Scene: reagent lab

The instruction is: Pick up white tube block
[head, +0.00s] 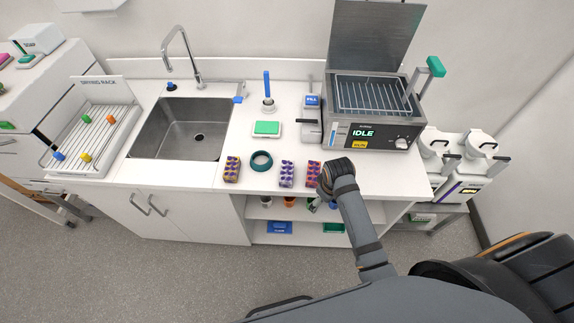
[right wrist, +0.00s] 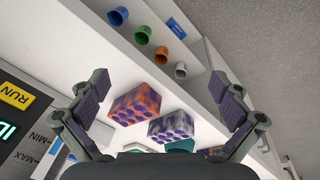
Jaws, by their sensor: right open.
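The white tube block (head: 286,174), speckled with purple, sits on the counter near its front edge, between a teal ring and an orange block. In the right wrist view the white tube block (right wrist: 171,128) lies right of centre, beside the orange block (right wrist: 137,103). My right gripper (right wrist: 160,78) is open and empty, its two fingers spread to either side of both blocks in the picture. In the head view my right arm reaches in at the orange block's right side, and its fingers are hidden. My left gripper is out of view.
A yellow-purple block (head: 232,169) and the teal ring (head: 262,161) stand left of the white one. The orange block (head: 313,173) is close on its right. Behind are a green-topped scale (head: 267,129) and a heater (head: 369,132). A sink (head: 190,131) is further left.

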